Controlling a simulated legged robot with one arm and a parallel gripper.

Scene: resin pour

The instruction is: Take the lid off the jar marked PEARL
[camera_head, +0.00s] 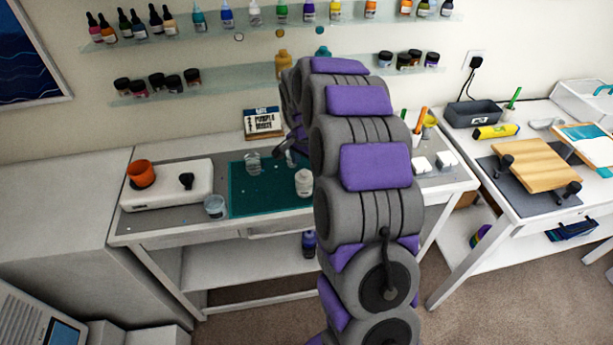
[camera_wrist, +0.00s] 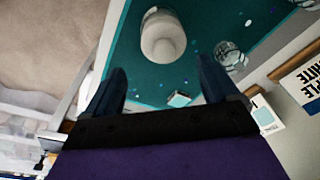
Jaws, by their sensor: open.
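A white jar (camera_head: 303,185) stands on the teal mat (camera_head: 240,201) on the worktable, just left of my arm. In the wrist view the white jar (camera_wrist: 162,38) shows from above with a round pale top, beyond the fingertips and roughly between them. I cannot read PEARL on it or on any other jar. My gripper (camera_wrist: 164,75) is open and empty, its two dark fingers apart. In the head view my gripper (camera_head: 285,157) is partly hidden by my arm, near the mat's back edge.
A clear cup (camera_head: 253,165) stands on the mat, another clear cup (camera_head: 215,206) left of it. A white box (camera_head: 168,190) bears an orange cup (camera_head: 141,173). A lettered sign (camera_head: 263,123) stands behind. Wall shelves hold several bottles and dark jars (camera_head: 173,82).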

